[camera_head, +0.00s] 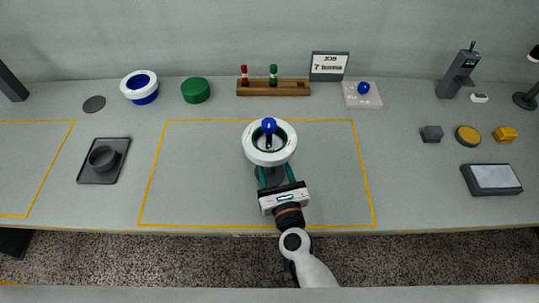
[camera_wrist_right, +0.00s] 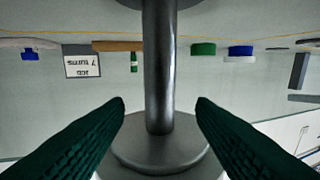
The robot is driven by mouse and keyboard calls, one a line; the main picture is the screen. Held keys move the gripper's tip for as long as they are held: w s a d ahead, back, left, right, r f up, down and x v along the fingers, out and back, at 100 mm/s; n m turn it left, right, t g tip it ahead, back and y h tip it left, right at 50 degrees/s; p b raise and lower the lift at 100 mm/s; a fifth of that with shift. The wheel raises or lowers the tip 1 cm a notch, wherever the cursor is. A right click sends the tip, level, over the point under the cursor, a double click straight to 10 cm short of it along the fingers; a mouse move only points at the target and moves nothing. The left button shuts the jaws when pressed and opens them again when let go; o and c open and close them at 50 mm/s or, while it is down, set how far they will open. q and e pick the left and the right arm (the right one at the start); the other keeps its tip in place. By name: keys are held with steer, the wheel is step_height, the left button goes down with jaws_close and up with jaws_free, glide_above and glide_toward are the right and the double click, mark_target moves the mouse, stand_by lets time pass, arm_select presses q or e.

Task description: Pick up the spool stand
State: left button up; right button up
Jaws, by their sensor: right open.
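The spool stand (camera_head: 268,178) is in the middle of the yellow-outlined area in the head view, with a dark round base. A white ring-shaped spool (camera_head: 250,147) with a green inner rim sits at its top, and a blue knob (camera_head: 269,125) shows at the ring's centre. In the wrist view, which is upside down, its grey metal post (camera_wrist_right: 160,75) stands between the two green fingers of my right gripper (camera_wrist_right: 160,108). The right gripper (camera_head: 277,174) is open, with a gap visible on each side of the post. My left gripper is not in view.
A wooden rack (camera_head: 290,91) with a red and a green bottle stands behind, beside a small sign (camera_head: 329,66). A blue-white spool (camera_head: 140,88), a green round container (camera_head: 195,90) and a dark tray (camera_head: 83,178) are left. The table around the stand is clear.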

steer(key=x, duration=0.1)
steer(key=p+x, duration=0.1)
steer(key=x, duration=0.2)
steer(key=shift+w+r+p, duration=0.25)
steer(key=shift+r+p, duration=0.15)
steer(key=shift+w+a+f, duration=0.15)
steer(key=shift+w, duration=0.15)
steer(key=shift+c, duration=0.2)
jaws_close()
steer(key=shift+r, duration=0.2)
